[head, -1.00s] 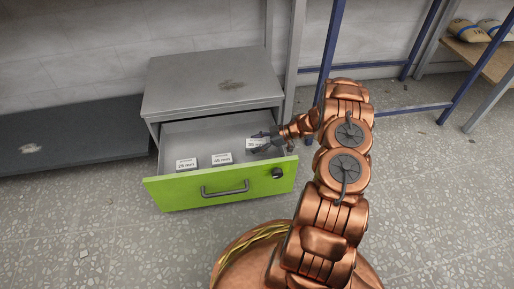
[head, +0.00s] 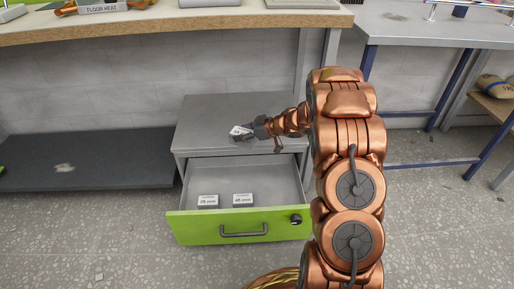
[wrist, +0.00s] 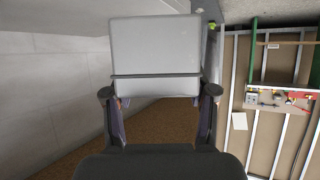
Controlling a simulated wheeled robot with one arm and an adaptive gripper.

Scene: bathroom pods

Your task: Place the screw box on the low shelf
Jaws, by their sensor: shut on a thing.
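My gripper (head: 257,129) is shut on a small white-and-grey screw box (head: 239,131). It holds the box above the open drawer, in front of the grey cabinet top. In the wrist view the box (wrist: 155,50) fills the space between the two fingers, a pale face toward the camera; its label is not readable. A low dark grey shelf (head: 110,165) lies near the floor at left, apart from the box. Two similar boxes, one marked 25 mm (head: 207,201) and one 45 mm (head: 243,200), sit in the drawer.
The green-fronted drawer (head: 190,231) stands open below the grey cabinet (head: 200,115). A wooden workbench (head: 150,25) overhangs the low shelf. The shelf is mostly bare, with a pale worn patch. Blue-legged tables (head: 420,100) stand at right. The floor in front is clear.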

